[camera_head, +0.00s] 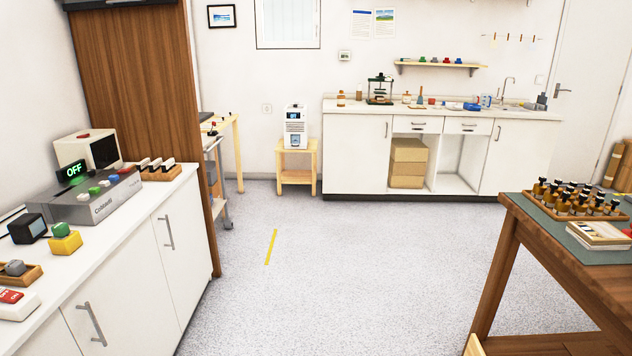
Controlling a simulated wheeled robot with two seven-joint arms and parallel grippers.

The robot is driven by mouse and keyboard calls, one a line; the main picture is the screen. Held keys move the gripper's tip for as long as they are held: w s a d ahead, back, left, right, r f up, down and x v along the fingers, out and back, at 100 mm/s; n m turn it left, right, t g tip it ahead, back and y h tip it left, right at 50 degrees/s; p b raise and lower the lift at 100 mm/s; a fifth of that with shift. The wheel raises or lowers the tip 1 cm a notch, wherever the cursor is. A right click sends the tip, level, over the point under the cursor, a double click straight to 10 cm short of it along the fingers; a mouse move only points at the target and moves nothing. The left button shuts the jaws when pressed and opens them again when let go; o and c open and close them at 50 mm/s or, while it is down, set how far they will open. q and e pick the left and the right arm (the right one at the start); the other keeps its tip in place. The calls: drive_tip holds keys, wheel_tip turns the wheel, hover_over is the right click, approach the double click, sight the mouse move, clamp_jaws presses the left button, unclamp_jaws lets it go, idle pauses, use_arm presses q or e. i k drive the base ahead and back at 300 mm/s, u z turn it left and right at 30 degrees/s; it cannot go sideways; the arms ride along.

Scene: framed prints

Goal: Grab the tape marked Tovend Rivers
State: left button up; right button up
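I cannot make out any tape marked Tovend Rivers in the head view. No label with that name is readable at this distance. Neither of my grippers shows in the frame. Small items on the far counter (455,113) and on the shelf (440,65) above it are too small to identify. A wooden tray (541,207) of small dark bottles and a stack of flat items (599,236) lie on the table at right.
A white cabinet (130,278) with a grey console (93,203) runs along the left. The wooden table (508,240) stands at right. A small wooden stand (296,178) carries a white machine (295,127). The speckled floor (350,270) between is clear, with a yellow strip (270,247).

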sight(167, 166)
drive_tip(key=z, duration=0.25)
drive_tip(key=i, duration=2.45)
drive_tip(key=u, duration=1.4)
drive_tip(key=i, duration=1.2)
drive_tip(key=u, duration=0.85)
